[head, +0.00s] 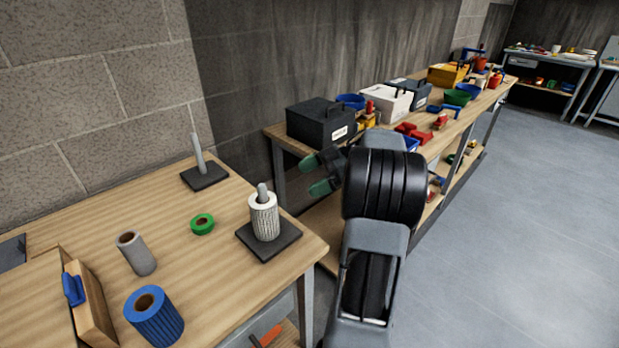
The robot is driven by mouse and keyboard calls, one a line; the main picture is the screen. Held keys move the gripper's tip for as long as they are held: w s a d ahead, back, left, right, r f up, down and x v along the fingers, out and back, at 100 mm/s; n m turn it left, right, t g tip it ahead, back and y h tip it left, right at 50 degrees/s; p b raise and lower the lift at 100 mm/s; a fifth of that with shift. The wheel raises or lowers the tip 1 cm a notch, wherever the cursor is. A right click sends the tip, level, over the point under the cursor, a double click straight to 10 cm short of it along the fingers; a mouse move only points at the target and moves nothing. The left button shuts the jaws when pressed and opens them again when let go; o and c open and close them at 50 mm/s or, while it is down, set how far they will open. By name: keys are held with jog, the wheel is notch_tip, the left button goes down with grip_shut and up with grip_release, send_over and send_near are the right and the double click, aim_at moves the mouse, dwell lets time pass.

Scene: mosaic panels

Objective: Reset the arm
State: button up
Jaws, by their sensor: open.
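My gripper (318,173) is in the middle of the head view, to the right of the near table. Its two green-tipped fingers point left and stand apart, with nothing between them. It is off the near table's right edge, in front of the long bench behind. My arm rises from the bottom of the view and hides part of that bench. The task names no other object.
The near wooden table (185,255) bears a white roll (264,218) on a post stand, an empty post stand (204,176), a green ring (202,224), a grey roll (137,254) and a blue roll (154,316). A black toolbox (320,122) stands behind my gripper. Floor (500,240) at right is clear.

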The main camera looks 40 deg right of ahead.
dwell(0.4)
jog(key=w+d+m+t+h, duration=0.7)
jog(key=w+d+t+h, duration=0.15)
jog(key=d+h, duration=0.45)
jog(key=s+a+f+m+g+h, duration=0.2)
jog(key=s+a+f+m+g, duration=0.25)
jog(key=s+a, duration=0.35)
jog(key=s+a+f+m+g+h, duration=0.25)
jog(key=s+a+m+g, duration=0.3)
jog(key=a, duration=0.45)
jog(key=s+a+n+y, duration=0.2)
jog(key=s+a, duration=0.1)
jog(key=a, duration=0.5)
jog(key=s+a+n+y, duration=0.1)
jog(key=s+a+y, duration=0.2)
jog(key=a, duration=0.5)
jog(key=shift+a+r+n+p, duration=0.35)
jog(key=shift+r+n+p, duration=0.05)
